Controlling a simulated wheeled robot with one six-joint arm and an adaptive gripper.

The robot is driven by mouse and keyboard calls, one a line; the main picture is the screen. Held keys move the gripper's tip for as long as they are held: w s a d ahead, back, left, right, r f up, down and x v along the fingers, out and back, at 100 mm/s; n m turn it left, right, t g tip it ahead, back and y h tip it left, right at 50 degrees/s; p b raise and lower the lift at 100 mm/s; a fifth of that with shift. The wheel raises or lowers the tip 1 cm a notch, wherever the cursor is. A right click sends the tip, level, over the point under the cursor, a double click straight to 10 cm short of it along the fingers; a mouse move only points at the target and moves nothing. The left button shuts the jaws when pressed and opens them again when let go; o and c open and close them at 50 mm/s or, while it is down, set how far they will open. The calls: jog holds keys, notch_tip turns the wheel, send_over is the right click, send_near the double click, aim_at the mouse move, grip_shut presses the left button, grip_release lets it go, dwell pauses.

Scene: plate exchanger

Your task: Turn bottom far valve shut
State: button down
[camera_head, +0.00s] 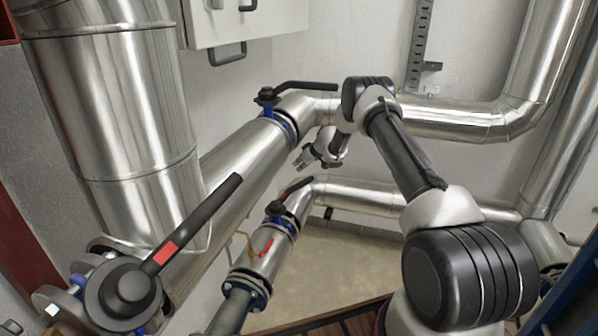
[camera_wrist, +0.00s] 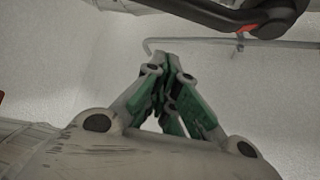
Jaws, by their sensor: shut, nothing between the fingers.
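The bottom far valve (camera_head: 277,209) sits with a blue neck on the lower, thinner steel pipe. Its black lever (camera_head: 298,188) has a red mark and points up and right, roughly along the pipe. My gripper (camera_head: 301,161) is above this lever, apart from it in the head view, and below the upper pipe. In the wrist view my gripper (camera_wrist: 163,62) has its green-sided fingers together with nothing between them. A black lever (camera_wrist: 225,14) with a red mark crosses the top right there; I cannot tell which valve it belongs to.
The upper far valve (camera_head: 267,97) has a black lever pointing right, close to my arm. A large near valve (camera_head: 128,290) with a long lever fills the lower left. A wall cabinet (camera_head: 245,20) hangs above. Bare floor (camera_head: 335,265) shows below the lower pipe.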

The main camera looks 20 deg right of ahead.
notch_tip(320, 180, down, 7)
jog(key=w, duration=0.1)
jog(key=shift+w+a, duration=0.35)
jog(key=shift+a, duration=0.1)
dwell(0.5)
